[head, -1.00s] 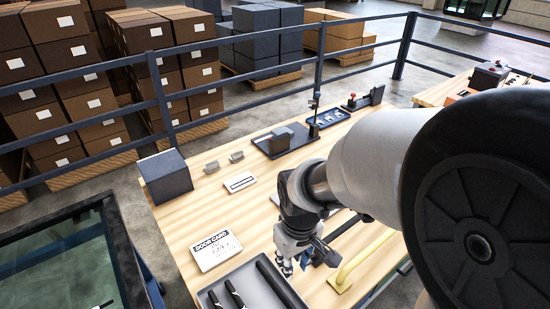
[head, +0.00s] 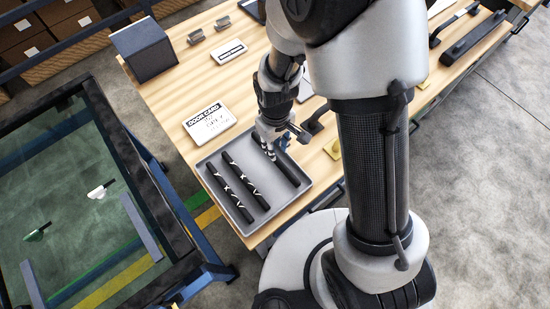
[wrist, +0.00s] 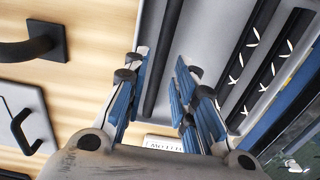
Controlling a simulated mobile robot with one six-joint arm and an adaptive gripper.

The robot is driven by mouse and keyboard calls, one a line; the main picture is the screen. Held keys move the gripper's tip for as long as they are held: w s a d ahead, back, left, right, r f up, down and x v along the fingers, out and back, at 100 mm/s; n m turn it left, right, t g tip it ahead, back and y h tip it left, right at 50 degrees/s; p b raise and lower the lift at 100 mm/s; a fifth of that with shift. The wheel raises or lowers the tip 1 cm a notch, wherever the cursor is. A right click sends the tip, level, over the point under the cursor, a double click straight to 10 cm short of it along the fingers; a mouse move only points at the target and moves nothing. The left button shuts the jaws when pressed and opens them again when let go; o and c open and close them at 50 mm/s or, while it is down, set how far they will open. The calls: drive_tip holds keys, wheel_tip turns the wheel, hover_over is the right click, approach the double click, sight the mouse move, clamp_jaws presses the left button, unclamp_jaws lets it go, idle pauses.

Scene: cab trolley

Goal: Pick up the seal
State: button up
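Three dark strips, which look like seals, lie side by side in a grey tray (head: 266,184). The left strip (head: 231,192) and middle strip (head: 245,181) carry white marks. The right strip (head: 285,167) looks plain black. My gripper (head: 267,150) points down over the far part of the right strip. In the wrist view my gripper (wrist: 162,85) is open, its blue-padded fingers on either side of the plain strip (wrist: 163,55). They do not visibly press on it. The marked strips show further right. I cannot tell the height of the fingertips above the tray.
A door card (head: 209,122) lies just beyond the tray on the wooden table (head: 175,95). A dark box (head: 144,50) stands at the far left corner. A glass-topped frame (head: 70,190) is left of the table. Black handle-like parts (wrist: 35,45) lie beside the tray.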

wheel_tip(320, 180, down, 5)
drive_tip(key=b, duration=0.2)
drive_tip(key=shift+s+f+b, duration=0.1)
drive_tip(key=shift+f+b, duration=0.1)
drive_tip(key=shift+b, duration=0.1)
drive_tip(key=shift+c, duration=0.4)
clamp_jaws()
